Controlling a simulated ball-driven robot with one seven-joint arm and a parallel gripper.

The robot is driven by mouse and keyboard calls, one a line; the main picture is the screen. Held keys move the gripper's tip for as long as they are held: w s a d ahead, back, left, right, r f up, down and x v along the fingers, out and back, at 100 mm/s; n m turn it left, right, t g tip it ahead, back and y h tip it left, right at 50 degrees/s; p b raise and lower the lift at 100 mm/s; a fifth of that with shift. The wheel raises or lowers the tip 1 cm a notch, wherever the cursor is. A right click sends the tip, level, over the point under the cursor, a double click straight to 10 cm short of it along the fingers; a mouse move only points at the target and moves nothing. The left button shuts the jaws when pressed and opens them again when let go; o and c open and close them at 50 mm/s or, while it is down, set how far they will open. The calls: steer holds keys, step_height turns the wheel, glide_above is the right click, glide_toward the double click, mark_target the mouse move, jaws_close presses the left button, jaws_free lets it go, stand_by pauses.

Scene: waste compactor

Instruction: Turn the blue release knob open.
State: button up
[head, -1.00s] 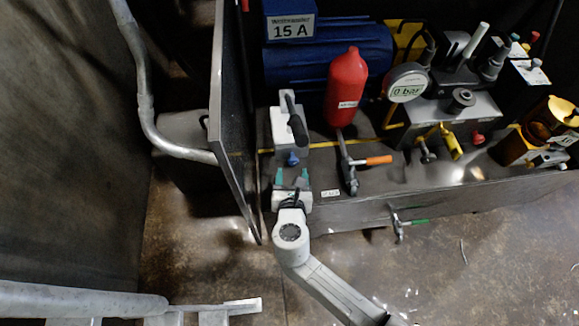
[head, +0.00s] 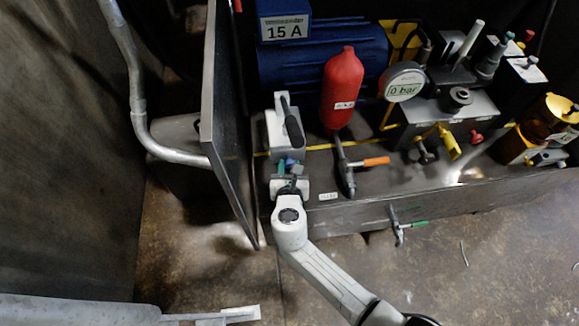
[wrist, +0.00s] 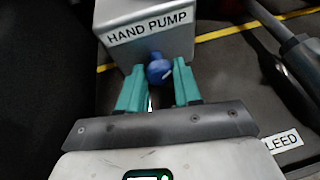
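The blue release knob (wrist: 159,71) sticks out from the front of the grey hand pump (wrist: 150,30), below its "HAND PUMP" label. In the head view, the pump (head: 285,133) stands on the bench beside the dark upright panel. My gripper (wrist: 159,80) has two teal fingers, one on each side of the knob. In the head view, my gripper (head: 289,168) is at the pump's front, and the knob is partly hidden between the fingers.
A red cylinder (head: 342,90) and an orange-handled valve (head: 374,161) stand right of the pump. The gauge (head: 403,83) reads 0 bar. The dark panel (head: 225,130) rises close to the left. A "BLEED" label, partly cut off (wrist: 283,141), lies on the bench.

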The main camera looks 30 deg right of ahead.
steer(key=c, duration=0.5)
steer(key=shift+s+d+m+t+y, duration=0.1)
steer(key=shift+m+t+y, duration=0.05)
steer(key=shift+m+y, duration=0.4)
steer(key=shift+d+m+t+y, duration=0.15)
steer(key=shift+m+y, duration=0.2)
steer(key=shift+m, duration=0.3)
steer(key=m+y+b, duration=0.2)
steer(key=m, duration=0.1)
steer(key=shift+d+f+t, duration=0.1)
steer(key=shift+t, duration=0.3)
steer(key=shift+m, duration=0.3)
steer(key=o, duration=1)
steer(key=shift+s, duration=0.1)
steer(key=shift+o, duration=0.2)
